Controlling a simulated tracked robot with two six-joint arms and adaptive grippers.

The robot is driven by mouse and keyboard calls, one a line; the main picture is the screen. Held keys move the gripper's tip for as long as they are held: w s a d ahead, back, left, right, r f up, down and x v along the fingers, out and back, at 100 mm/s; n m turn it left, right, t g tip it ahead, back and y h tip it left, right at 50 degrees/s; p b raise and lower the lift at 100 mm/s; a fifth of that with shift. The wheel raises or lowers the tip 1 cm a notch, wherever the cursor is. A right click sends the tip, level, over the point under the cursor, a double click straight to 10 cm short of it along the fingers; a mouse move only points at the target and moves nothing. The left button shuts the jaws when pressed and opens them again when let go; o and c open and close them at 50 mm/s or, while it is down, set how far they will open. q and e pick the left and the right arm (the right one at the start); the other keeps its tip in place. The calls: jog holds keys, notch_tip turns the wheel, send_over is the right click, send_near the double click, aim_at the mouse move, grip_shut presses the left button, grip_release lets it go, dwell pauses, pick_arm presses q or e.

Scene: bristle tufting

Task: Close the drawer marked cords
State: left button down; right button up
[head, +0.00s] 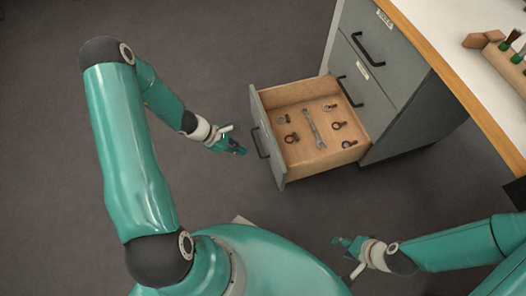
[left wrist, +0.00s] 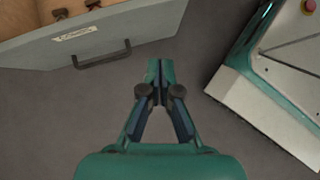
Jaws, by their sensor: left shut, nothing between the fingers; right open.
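The bottom drawer (head: 268,138) of a grey cabinet is pulled open, with a wrench and several small metal fittings inside. Its dark handle (head: 259,143) faces left. In the left wrist view the drawer's grey front (left wrist: 130,30) shows at the upper left, with the handle (left wrist: 102,57) and a white label (left wrist: 74,34) too small to read surely. My left gripper (head: 241,151) is shut and empty, just left of the drawer front and apart from it; its fingertips also show in the left wrist view (left wrist: 160,70). My right gripper (head: 342,241) is open, below the drawer in the head view.
Two closed drawers (head: 367,45) (head: 350,92) with handles and labels sit above the open one. A white worktop (head: 450,40) with a wooden edge lies over the cabinet and holds a wooden block (head: 497,65) with brushes. Bare floor (head: 220,50) lies left of the drawer.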

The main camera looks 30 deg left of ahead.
pick_arm(q)
jog(key=w+a+f+n+t+b, duration=0.2)
jog(key=w+a+n, duration=0.1)
jog(key=a, duration=0.2)
jog(key=b, duration=0.4)
send_near(270, 141)
jog(key=shift+x, duration=3.3)
pick_arm(e)
notch_tip(270, 141, down, 8)
jog(key=shift+r, duration=0.15)
pick_arm(q)
jog(key=shift+s+a+f, duration=0.1)
jog(key=shift+f, duration=0.05)
